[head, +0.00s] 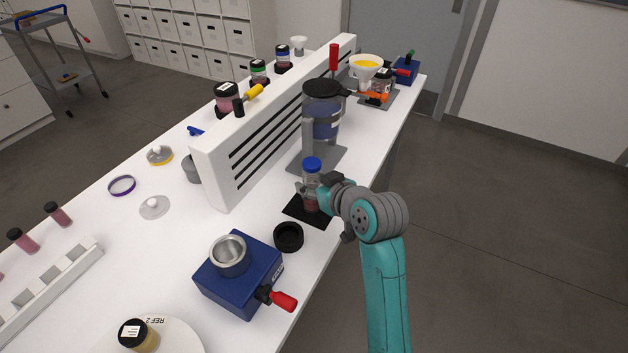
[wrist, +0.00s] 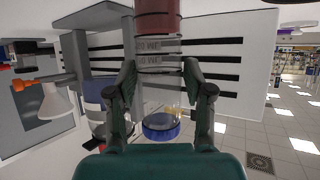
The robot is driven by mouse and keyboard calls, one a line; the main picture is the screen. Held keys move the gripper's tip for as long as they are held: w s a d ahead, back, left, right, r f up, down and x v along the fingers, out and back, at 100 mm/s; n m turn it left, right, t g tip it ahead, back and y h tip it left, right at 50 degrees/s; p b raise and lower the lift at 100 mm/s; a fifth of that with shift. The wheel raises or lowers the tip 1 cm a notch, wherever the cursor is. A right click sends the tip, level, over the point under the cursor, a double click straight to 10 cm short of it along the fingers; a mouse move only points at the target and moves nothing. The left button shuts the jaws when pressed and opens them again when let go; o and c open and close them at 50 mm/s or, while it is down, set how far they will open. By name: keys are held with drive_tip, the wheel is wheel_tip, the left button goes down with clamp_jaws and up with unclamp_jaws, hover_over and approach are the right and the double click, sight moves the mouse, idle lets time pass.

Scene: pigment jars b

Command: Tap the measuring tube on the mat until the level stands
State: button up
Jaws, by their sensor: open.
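The measuring tube (head: 312,166) is clear with a blue cap and stands upright on the black mat (head: 294,209). In the wrist view it appears upside down, the blue cap (wrist: 161,127) low in the picture and a dark red fill (wrist: 157,18) at the top edge. Printed marks show on its clear wall. My gripper (wrist: 160,82) is open, with one finger on each side of the tube. I cannot tell whether either finger touches it. In the head view my gripper (head: 316,190) partly hides the tube's lower part.
A black round cap or dish (head: 288,236) and a blue box with a metal cup (head: 230,256) and red handle stand in front of the mat. A white slotted panel (head: 240,158) and a dark-lidded vessel on a stand (head: 322,115) are behind. The table's right edge is close.

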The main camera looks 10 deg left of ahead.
drive_tip(key=shift+f, duration=0.1)
clamp_jaws()
drive_tip(key=shift+r, duration=0.6)
unclamp_jaws()
